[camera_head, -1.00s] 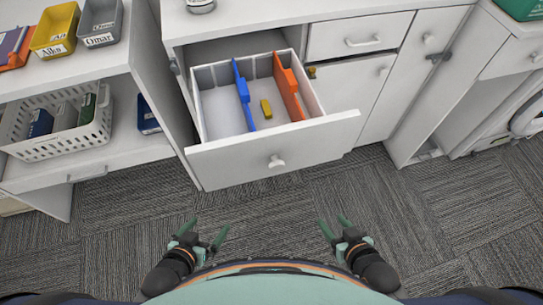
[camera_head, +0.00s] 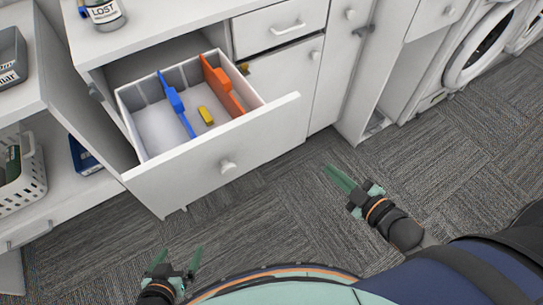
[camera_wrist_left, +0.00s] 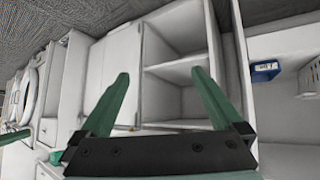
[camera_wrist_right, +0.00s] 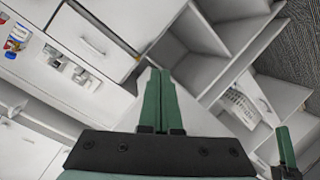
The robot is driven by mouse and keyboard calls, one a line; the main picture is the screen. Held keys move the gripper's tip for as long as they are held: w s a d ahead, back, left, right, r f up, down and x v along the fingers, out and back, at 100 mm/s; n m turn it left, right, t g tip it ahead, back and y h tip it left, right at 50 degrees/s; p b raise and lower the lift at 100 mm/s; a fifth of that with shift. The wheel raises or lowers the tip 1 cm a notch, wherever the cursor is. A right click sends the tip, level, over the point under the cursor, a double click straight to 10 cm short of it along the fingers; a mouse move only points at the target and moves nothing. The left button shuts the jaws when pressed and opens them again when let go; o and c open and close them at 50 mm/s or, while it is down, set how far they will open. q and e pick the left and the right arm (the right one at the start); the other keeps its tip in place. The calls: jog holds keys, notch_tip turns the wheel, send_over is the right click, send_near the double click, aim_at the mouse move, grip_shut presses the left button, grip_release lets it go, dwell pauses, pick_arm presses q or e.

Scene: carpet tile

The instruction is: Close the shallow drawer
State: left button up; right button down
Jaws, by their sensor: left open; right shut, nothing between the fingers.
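A white drawer (camera_head: 175,184) stands pulled out of the white cabinet in the head view, with a round knob (camera_head: 228,168) on its front. Inside it are a blue divider (camera_head: 175,100), an orange divider (camera_head: 222,85) and a small yellow block (camera_head: 206,116). My left gripper (camera_head: 181,253) is open and empty at the bottom, below the drawer front in the picture. My right gripper (camera_head: 328,169) is shut and empty, right of the drawer front and clear of it. Its closed fingers show in the right wrist view (camera_wrist_right: 155,75).
A smaller drawer (camera_head: 270,35) above right is closed. A white basket (camera_head: 33,185) sits on the left shelf. A washing machine (camera_head: 478,50) is at the right. The carpet (camera_head: 290,215) before the cabinet is free.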

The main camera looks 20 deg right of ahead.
notch_tip(320, 180, up, 4)
jog(key=n+y+b, duration=0.3)
jog(key=n+y, duration=0.3)
jog(key=n, duration=0.3)
pick_arm(q)
notch_tip(320, 180, down, 5)
jog(key=b, duration=0.4)
pick_arm(e)
jog(key=n+g+y, duration=0.5)
jog(key=n+y, duration=0.1)
jog(key=n, duration=0.4)
send_near(256, 146)
jog(key=s, duration=0.3)
jog(key=w+a, duration=0.4)
jog(key=w, duration=0.1)
jog(key=shift+a+r, duration=0.2)
jog(key=shift+a, duration=0.2)
pick_arm(q)
jog(key=w+r+t, duration=0.2)
jog(key=w+r, duration=0.2)
jog(key=shift+w+d+r+m+h, duration=0.15)
jog(key=shift+d+r+m+h, duration=0.15)
jog(key=shift+d+m, duration=0.1)
pick_arm(e)
jog(key=shift+w+a, duration=0.15)
jog(key=shift+w, duration=0.3)
